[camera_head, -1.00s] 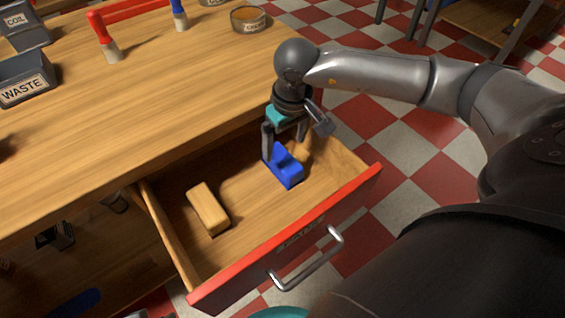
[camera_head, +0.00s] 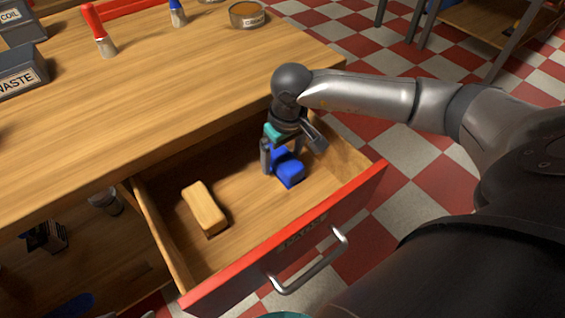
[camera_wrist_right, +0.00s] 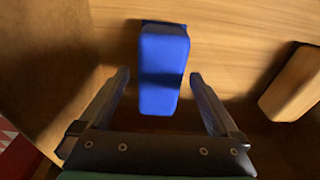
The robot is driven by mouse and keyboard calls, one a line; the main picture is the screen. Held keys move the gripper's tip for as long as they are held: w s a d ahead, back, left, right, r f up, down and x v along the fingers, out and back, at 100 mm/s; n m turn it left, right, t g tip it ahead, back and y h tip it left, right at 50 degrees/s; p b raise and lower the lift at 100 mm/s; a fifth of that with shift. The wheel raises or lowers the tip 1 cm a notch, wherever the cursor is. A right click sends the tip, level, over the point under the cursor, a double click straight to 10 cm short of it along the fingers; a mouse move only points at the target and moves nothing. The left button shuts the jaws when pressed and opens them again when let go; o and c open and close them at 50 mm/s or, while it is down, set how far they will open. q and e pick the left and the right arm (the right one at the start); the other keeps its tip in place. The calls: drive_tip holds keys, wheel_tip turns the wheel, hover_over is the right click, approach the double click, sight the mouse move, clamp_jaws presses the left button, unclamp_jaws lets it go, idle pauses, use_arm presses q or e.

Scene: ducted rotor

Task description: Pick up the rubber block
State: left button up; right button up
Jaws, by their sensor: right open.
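A blue block (camera_head: 289,171) lies in the open drawer, towards its right back part; it also shows in the right wrist view (camera_wrist_right: 163,60). A tan block (camera_head: 205,208) lies apart from it, left in the drawer, and shows at the right edge of the wrist view (camera_wrist_right: 293,84). I cannot tell by sight which one is rubber. My right gripper (camera_head: 281,160) points down over the blue block. It is open, with one finger on each side of the block's near end and gaps on both sides. It partly hides the block in the head view.
The drawer (camera_head: 165,236) has a red front (camera_head: 355,201) with a metal handle (camera_head: 318,265). The worktop (camera_head: 170,90) edge lies close behind my right gripper. A waste bin (camera_head: 18,72), a red-handled brush (camera_head: 99,30) and a round tin (camera_head: 247,14) stand on it.

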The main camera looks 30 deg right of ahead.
clamp_jaws()
idle(0.8)
